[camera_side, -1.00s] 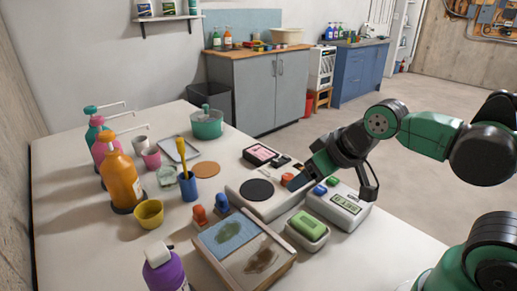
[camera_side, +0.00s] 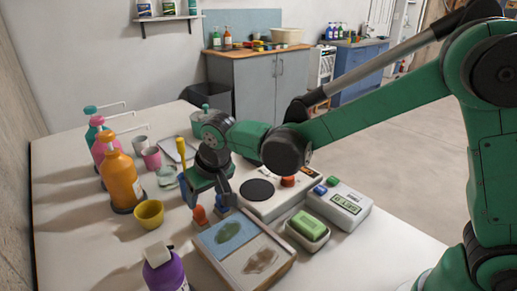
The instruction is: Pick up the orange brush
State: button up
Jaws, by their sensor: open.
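A small upright orange object (camera_side: 200,214), apparently the orange brush, stands at the back left edge of a shallow two-part tray (camera_side: 285,279). A similar blue object (camera_side: 222,212) stands just right of it, partly hidden by my gripper. My gripper (camera_side: 208,200) is open and points down just behind and above these two. One finger is at the left and one at the right. I cannot tell whether a finger touches either object.
A yellow cup (camera_side: 149,214) and an orange pump bottle (camera_side: 120,178) stand to the left. A purple bottle (camera_side: 165,272) is in front. A green block in a dish (camera_side: 307,227), a device with a black disc (camera_side: 276,203) and a display box (camera_side: 341,204) lie to the right.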

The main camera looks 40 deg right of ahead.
aim_at(199, 208)
jog(key=shift+w+a+f, duration=0.3)
jog(key=shift+a+f, duration=0.2)
jog(key=shift+f, duration=0.2)
jog(key=shift+x, duration=2.7)
jog(key=shift+c, duration=0.2)
grip_shut()
